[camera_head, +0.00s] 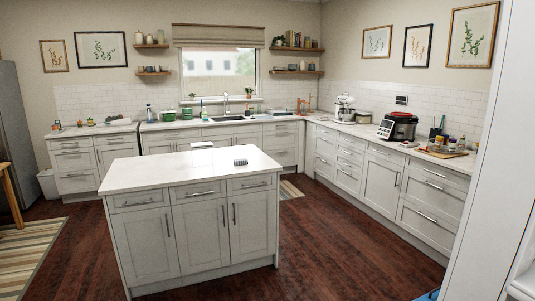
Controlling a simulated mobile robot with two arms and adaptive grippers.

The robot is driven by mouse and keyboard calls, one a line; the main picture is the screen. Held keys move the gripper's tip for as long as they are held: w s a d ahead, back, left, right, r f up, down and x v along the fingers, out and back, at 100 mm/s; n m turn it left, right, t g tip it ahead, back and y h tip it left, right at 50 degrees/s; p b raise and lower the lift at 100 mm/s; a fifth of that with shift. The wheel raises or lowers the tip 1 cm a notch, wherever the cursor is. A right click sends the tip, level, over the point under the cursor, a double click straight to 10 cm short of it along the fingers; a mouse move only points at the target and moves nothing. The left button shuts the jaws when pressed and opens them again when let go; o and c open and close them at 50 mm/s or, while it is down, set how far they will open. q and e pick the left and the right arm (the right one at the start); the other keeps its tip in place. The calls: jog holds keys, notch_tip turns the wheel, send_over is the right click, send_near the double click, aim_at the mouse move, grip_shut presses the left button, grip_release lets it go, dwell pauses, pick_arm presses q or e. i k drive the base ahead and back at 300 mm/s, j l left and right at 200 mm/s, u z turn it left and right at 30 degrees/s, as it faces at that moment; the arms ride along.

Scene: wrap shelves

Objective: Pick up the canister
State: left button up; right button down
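I cannot tell for sure which thing is the canister. Small jar-like containers (149,39) stand on the upper left wall shelf, beside the window. A pale round container with a dark lid (363,117) stands on the right counter, between the white stand mixer (344,108) and the dark red-and-black cooker (400,124). Several small jars and bottles (450,142) stand at the right end of that counter, too small to tell apart. Neither of my grippers is in view.
A white island (150,170) stands in front, with a small grey ribbed item (240,162) on top. Counters (330,125) run along the back and right walls. A white panel (490,180) closes off the right edge. Dark wooden floor (330,235) lies clear right of the island.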

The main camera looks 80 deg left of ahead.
aim_at(202, 156)
jog(key=u, duration=3.15)
jog(key=i+l+z, duration=0.1)
jog(key=i+l, duration=0.15)
jog(key=i, duration=0.25)
jog(key=i+j+z, duration=0.45)
jog(key=i, duration=0.35)
jog(key=i+j+z, duration=0.5)
jog(key=i+j, duration=0.2)
